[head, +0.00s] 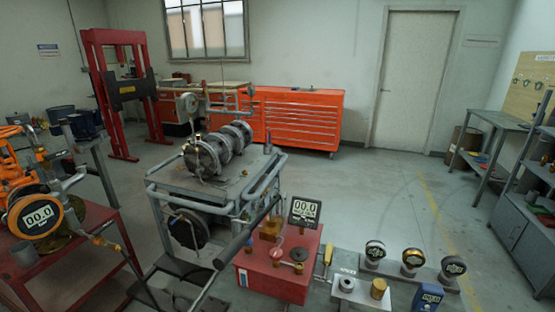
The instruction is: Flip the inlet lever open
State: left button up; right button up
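The valve assembly (203,156), with large bolted grey flanges, sits on a grey tubular-frame cart (160,200) in the middle. A red test box (270,278) stands in front of it with a display reading 00.0 (305,212) at its back edge. A small yellow-handled lever (328,254) stands nearly upright at the box's right side. A long bar with a black grip (246,232) slants up to the right, left of the box. No label marks the inlet lever, so I cannot tell which part it is. Neither of my grippers is in view.
A red bench (88,262) at left holds an orange-rimmed gauge (40,216) and pipework. Several gauges (412,259) stand on a grey plate at front right. A red press (118,90), orange cabinet (303,120) and shelves (525,225) are farther off. Floor at right is clear.

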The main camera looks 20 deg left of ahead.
aim_at(96, 234)
jog(key=u, duration=1.4)
